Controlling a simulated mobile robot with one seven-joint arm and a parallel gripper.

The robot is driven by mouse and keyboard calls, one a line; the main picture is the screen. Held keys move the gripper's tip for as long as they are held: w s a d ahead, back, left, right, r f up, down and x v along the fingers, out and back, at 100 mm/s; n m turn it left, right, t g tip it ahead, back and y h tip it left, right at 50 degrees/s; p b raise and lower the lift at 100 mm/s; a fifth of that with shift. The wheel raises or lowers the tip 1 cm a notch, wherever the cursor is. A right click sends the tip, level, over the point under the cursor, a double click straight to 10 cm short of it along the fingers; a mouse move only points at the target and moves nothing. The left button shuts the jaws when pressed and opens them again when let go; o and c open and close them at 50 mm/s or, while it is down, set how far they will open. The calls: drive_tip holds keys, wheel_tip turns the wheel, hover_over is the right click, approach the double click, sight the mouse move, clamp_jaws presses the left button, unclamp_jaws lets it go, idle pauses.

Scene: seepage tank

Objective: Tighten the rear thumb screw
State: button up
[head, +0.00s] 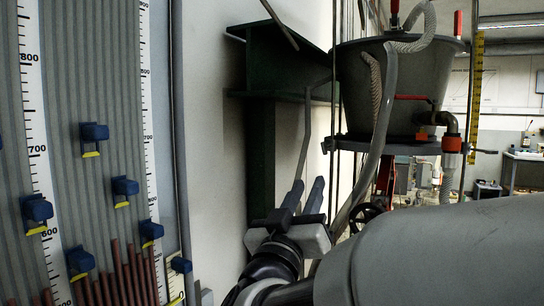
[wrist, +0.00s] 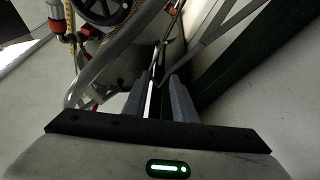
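I cannot make out a rear thumb screw for certain in either view. My gripper (head: 308,183) is low in the middle of the head view, in front of the pale wall and below a green steel bracket (head: 285,68). Its two grey fingers point up and away from me and stand apart. In the wrist view my gripper (wrist: 160,82) shows a gap between the fingers, with a thin bright rod or edge seen through it. Nothing is seen held. Part of the area beyond is hidden by my arm.
A grey conical tank (head: 370,80) with hoses and red-handled valves stands right of the gripper. A black handwheel (head: 367,213) is below it, and one shows in the wrist view (wrist: 103,10). A grey gauge panel (head: 95,60) with blue sliders (head: 95,131) is at left.

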sight(323, 150)
drive_tip(key=p+x, duration=0.1)
drive_tip(key=x, duration=1.6)
drive_tip(key=shift+a, duration=0.1)
clamp_jaws()
